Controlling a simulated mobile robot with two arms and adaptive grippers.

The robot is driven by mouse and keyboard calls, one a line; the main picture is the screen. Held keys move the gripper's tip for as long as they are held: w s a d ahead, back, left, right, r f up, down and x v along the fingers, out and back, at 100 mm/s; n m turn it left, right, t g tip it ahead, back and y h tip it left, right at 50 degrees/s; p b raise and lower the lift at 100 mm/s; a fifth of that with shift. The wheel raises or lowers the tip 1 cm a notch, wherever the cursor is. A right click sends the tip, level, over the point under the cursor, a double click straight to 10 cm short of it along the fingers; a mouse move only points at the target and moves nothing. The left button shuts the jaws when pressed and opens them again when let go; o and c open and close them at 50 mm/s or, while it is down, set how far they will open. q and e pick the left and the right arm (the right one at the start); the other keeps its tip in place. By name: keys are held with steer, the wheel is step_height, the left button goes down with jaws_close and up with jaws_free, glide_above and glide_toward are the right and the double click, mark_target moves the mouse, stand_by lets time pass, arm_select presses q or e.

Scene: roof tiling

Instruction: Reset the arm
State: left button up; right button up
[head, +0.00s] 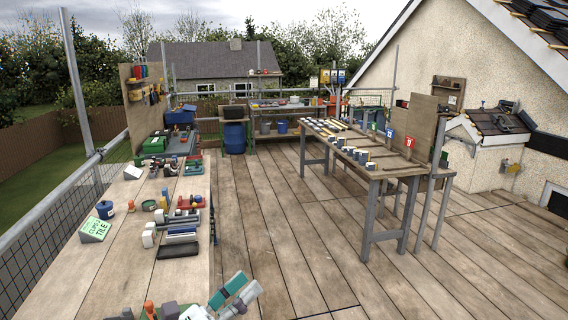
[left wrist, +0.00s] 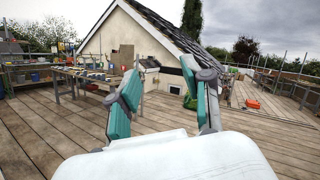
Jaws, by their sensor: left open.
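My left gripper (head: 236,292) shows at the bottom of the head view, beside the right edge of the near left workbench (head: 75,270). It has teal finger pads. In the left wrist view my left gripper (left wrist: 160,97) is open, its two fingers spread apart with nothing between them. Beyond the fingers are the plank deck (left wrist: 50,135) and a house gable. My right gripper is in neither view.
The left bench carries tools, a blue pot (head: 105,210) and a green-and-white tile clips box (head: 96,230). A long table (head: 385,170) with several small blocks stands at the right. A blue barrel (head: 235,138) stands at the back. Deck between the benches is clear.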

arm_select(q)
steer(key=a+f+n+t+y, duration=0.25)
steer(key=a+n+y, duration=0.4)
steer(key=n, duration=0.45)
steer(key=a+f+n+t+y, duration=0.25)
steer(key=a+n+y, duration=0.25)
steer(key=n+y, duration=0.5)
steer(key=s+a+f+n+g+y, duration=0.1)
steer(key=s+a+f+n+g, duration=0.15)
steer(key=f+n, duration=0.25)
steer(key=s+a+f+n+g+y, duration=0.1)
steer(key=s+f+n+g, duration=0.2)
steer(key=f+n, duration=0.2)
steer(key=s+d+f+n+g+h, duration=0.1)
steer(key=s+f+n+g, duration=0.4)
steer(key=s, duration=0.5)
steer(key=s+d+f+n+g+h, duration=0.1)
steer(key=s+f+n+g+h, duration=0.15)
steer(key=s+f+g, duration=0.65)
step_height(320, 180, down, 25)
steer(key=s+t+b, duration=0.2)
steer(key=s+a+f+g+y+b, duration=0.1)
steer(key=s+a+f, duration=0.1)
steer(key=s+f, duration=1.5)
steer(key=shift+s+a+f, duration=0.15)
steer(key=shift+a+f, duration=0.25)
steer(key=shift+f, duration=0.3)
